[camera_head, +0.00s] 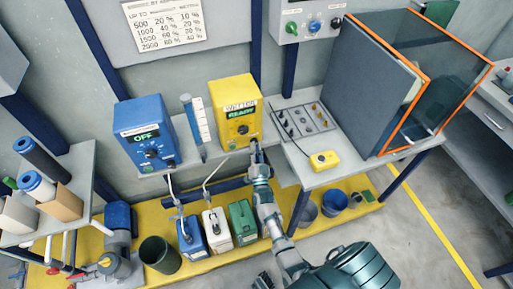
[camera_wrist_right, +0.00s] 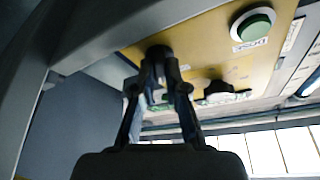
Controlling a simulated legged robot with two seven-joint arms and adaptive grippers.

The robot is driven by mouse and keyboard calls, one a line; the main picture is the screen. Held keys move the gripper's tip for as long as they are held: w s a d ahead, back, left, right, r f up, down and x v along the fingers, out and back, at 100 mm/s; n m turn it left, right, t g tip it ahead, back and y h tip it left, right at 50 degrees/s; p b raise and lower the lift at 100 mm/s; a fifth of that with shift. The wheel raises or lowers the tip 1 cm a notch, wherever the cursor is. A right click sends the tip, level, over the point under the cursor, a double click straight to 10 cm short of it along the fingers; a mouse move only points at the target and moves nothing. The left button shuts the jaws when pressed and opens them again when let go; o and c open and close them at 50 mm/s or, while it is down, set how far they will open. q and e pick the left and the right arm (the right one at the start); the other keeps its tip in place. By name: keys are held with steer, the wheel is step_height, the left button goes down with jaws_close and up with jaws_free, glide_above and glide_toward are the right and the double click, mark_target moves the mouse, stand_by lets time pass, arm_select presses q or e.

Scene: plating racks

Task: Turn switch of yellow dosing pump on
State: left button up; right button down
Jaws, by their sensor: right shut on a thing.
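The yellow dosing pump (camera_head: 234,98) stands on the wall shelf, with a green display that seems to read READY. My right arm reaches up to its lower front. My right gripper (camera_head: 255,147) is at the lower right of that front. In the right wrist view, the gripper (camera_wrist_right: 162,70) is shut on a black switch knob (camera_wrist_right: 158,52) on the yellow panel. The fingers partly hide the knob, so its setting cannot be told. A second dark knob (camera_wrist_right: 215,88) and a green round button (camera_wrist_right: 254,25) are on the same panel. My left gripper is not in view.
A blue dosing pump (camera_head: 145,130) showing OFF stands to the left. A grey panel and orange-framed clear enclosure (camera_head: 415,90) stand right on the table. A yellow button box (camera_head: 323,160) lies there too. Blue, white and green canisters (camera_head: 243,222) stand below.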

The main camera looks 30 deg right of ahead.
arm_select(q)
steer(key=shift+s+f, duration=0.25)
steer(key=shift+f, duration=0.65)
arm_select(e)
steer(key=shift+f+m+g+h, duration=0.15)
steer(key=shift+m+g+h, duration=0.25)
steer(key=shift+m, duration=0.7)
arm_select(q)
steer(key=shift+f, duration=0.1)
arm_select(e)
steer(key=shift+a, duration=0.1)
steer(key=c, duration=1.2)
jaws_free()
arm_select(q)
steer(key=shift+p, duration=0.3)
arm_select(e)
steer(key=v, duration=1.2)
